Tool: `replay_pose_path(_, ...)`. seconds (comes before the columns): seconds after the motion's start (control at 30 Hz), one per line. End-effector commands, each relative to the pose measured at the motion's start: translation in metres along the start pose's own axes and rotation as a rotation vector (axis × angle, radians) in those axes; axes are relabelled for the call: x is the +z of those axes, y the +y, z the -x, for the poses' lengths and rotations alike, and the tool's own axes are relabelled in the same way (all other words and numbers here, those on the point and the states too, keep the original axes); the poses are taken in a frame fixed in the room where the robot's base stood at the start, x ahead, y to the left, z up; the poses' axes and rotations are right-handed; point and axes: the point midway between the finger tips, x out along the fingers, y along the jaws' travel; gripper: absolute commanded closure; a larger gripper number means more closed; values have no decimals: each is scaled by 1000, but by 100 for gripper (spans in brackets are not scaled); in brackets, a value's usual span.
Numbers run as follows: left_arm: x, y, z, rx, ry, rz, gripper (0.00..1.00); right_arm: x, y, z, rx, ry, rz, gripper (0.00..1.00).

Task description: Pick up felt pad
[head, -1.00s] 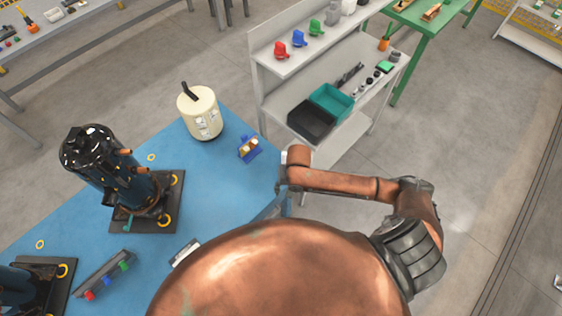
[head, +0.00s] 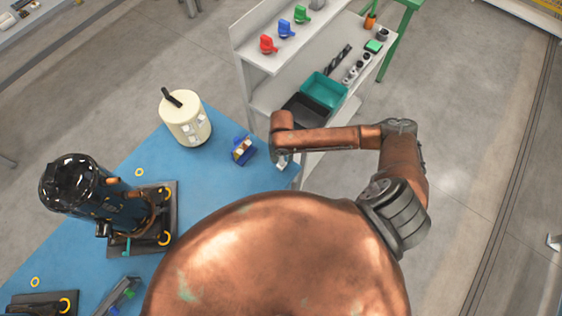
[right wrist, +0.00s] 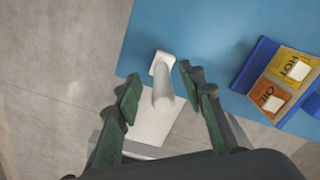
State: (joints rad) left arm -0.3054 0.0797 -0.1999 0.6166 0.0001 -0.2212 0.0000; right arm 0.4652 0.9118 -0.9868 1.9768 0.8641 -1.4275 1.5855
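A white piece that I take for the felt pad (right wrist: 162,96), with a square end and a rounded stem, shows in the right wrist view at the blue table's edge. A small white patch at the same table corner in the head view (head: 282,163) may be it. My right gripper (right wrist: 160,77) is open, with its dark green fingers on either side of the stem and gaps showing. In the head view the right gripper (head: 280,156) is mostly hidden under its copper arm. My left gripper is not in view.
On the blue table (head: 215,175), a blue holder (head: 243,150) with HOT and OIL cards stands beside the right gripper. A cream canister (head: 185,118) and a dark compressor (head: 90,195) stand further left. A grey shelf with a teal bin (head: 323,91) and a black bin is behind.

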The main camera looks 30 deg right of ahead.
Motion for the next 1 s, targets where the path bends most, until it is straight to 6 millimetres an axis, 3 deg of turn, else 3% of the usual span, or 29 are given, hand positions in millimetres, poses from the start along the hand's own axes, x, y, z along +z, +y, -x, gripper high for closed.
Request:
replay_pose_path(0.13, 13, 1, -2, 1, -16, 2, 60, -6, 0, -21, 2, 2, 1, 63)
replay_pose_path(0.3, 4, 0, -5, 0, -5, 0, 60, -7, 1, -43, 0, 1, 1, 63)
replay_pose_path(0.5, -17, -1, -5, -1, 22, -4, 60, -8, 2, -48, 0, 2, -1, 63)
replay_pose_path(0.63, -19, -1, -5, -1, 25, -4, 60, -8, 2, -48, 0, 1, -1, 64)
replay_pose_path(1.0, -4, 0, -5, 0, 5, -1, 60, -7, 2, -48, 0, 1, -2, 89)
